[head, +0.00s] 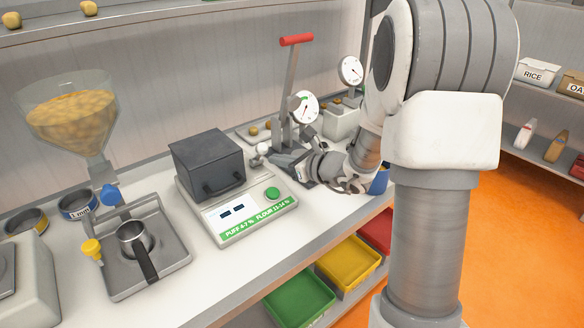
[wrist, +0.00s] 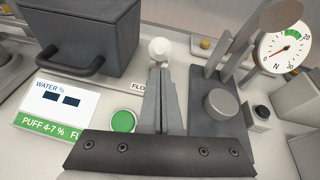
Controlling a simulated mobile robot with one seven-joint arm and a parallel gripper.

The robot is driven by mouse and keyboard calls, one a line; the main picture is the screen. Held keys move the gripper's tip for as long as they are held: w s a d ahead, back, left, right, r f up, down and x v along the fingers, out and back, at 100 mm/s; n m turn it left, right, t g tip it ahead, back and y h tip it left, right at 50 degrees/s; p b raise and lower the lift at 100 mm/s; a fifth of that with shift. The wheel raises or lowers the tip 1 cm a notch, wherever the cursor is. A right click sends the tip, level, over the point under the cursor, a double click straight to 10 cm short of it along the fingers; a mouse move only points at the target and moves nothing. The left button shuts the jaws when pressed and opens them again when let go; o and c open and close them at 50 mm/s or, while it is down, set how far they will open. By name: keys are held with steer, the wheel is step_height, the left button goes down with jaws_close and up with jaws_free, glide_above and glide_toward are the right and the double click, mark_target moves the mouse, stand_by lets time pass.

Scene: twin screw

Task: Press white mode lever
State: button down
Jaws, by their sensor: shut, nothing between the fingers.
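The white mode lever shows as a round white knob (head: 263,148) at the right side of the moisture meter (head: 231,215), beside its dark box. In the wrist view the white knob (wrist: 159,47) sits straight ahead of my fingertips. My gripper (head: 274,158) is shut and empty, reaching in from the right at the meter's right edge. In the wrist view my gripper's closed fingers (wrist: 159,72) point at the knob, with their tips just short of it or touching it; I cannot tell which. The fingers hide the lower part of the lever.
The dark box (head: 207,163) with a handle stands on the meter, left of the lever. A green button (head: 272,193) is on its front. A press with a red handle (head: 296,40) and dial gauge (wrist: 284,48) stands close on the right. A hopper of grain (head: 70,115) is at left.

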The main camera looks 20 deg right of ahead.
steer(key=shift+w+a+r, duration=0.2)
steer(key=shift+w+a, duration=0.1)
steer(key=shift+w, duration=0.1)
steer(key=shift+r+p, duration=0.15)
steer(key=shift+p, duration=0.15)
steer(key=shift+r+p, duration=0.15)
steer(key=shift+p, duration=0.2)
steer(key=shift+w+g, duration=0.1)
steer(key=shift+g, duration=0.2)
